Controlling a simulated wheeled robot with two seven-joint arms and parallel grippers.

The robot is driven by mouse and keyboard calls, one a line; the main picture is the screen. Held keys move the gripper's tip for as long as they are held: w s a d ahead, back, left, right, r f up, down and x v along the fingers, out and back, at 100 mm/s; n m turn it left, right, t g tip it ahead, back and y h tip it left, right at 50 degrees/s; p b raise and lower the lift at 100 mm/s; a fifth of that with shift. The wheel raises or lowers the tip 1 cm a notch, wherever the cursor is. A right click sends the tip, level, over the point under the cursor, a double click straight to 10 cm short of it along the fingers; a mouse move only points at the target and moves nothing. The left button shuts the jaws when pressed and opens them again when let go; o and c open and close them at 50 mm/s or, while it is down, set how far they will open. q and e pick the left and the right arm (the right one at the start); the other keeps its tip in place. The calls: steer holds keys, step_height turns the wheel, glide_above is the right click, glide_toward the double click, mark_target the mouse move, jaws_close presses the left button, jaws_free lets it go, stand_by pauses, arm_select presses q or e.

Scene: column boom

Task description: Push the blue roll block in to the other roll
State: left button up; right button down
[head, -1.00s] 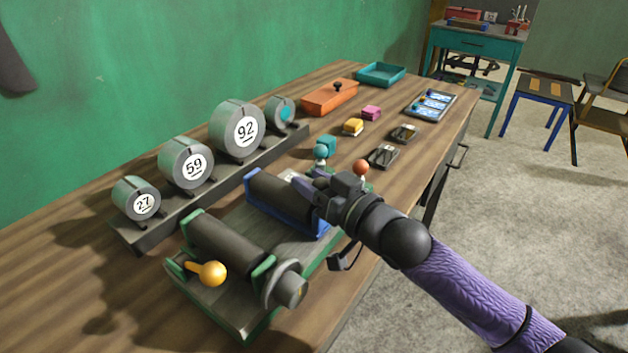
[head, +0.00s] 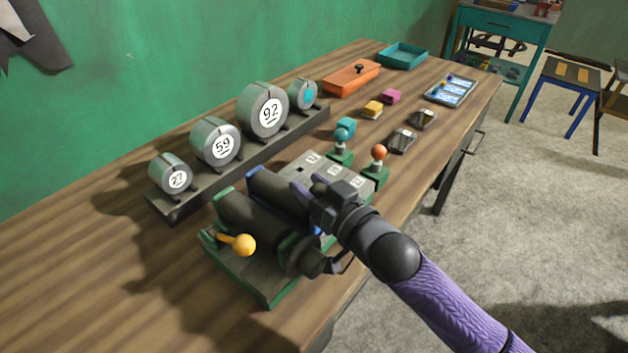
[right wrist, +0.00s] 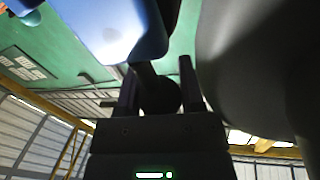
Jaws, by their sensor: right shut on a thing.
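The blue roll block (head: 278,190), a dark roller in blue end plates, sits on the green-edged machine base (head: 262,284). The other roll (head: 248,214), dark with green ends, lies right in front of it. The two are very close; I cannot tell whether they touch. My right gripper (head: 318,200) is at the right end of the blue block. In the right wrist view, its fingers (right wrist: 157,85) close around a dark round part, with the block's blue body (right wrist: 112,30) just above. The gripper and forearm hide the block's right end. My left gripper is out of view.
A yellow-knobbed lever (head: 245,244) and a dark wheel (head: 302,258) are at the machine's front. Teal (head: 345,128) and orange (head: 379,152) knobs stand behind. A rack (head: 240,165) of numbered cylinders runs along the left. The near-left tabletop is clear.

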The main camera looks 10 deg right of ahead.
steer(key=shift+c, duration=2.4)
jaws_free()
steer(key=shift+o, duration=1.1)
arm_select(q)
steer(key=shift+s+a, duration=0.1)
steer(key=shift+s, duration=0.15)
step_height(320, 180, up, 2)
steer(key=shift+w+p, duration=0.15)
steer(key=shift+p, duration=0.85)
arm_select(e)
steer(key=v, duration=1)
steer(key=shift+a, duration=0.1)
